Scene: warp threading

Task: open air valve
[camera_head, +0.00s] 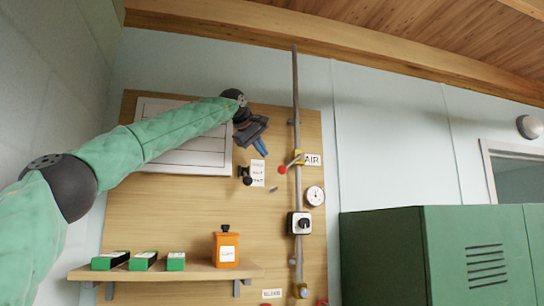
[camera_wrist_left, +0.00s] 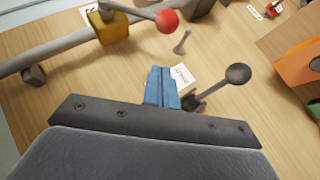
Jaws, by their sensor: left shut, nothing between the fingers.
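The air valve (camera_head: 299,157) is a yellow body on the vertical grey pipe, beside a white AIR sign (camera_head: 312,160). Its grey lever ends in a red ball (camera_head: 282,170) that points left and slightly down. In the left wrist view the valve's yellow body (camera_wrist_left: 113,29) and red ball (camera_wrist_left: 167,21) show near the top. My left gripper (camera_head: 262,149) is up by the board, left of the valve. In the left wrist view its blue fingers (camera_wrist_left: 162,88) are shut and empty, apart from the red ball. My right gripper is not in view.
A black-knobbed lever (camera_head: 246,176) and a small peg (camera_head: 273,189) stick out of the board near my left gripper. A gauge (camera_head: 315,196) and a switch box (camera_head: 300,223) are lower. An orange bottle (camera_head: 226,247) stands on the shelf. Green lockers (camera_head: 380,255) stand right.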

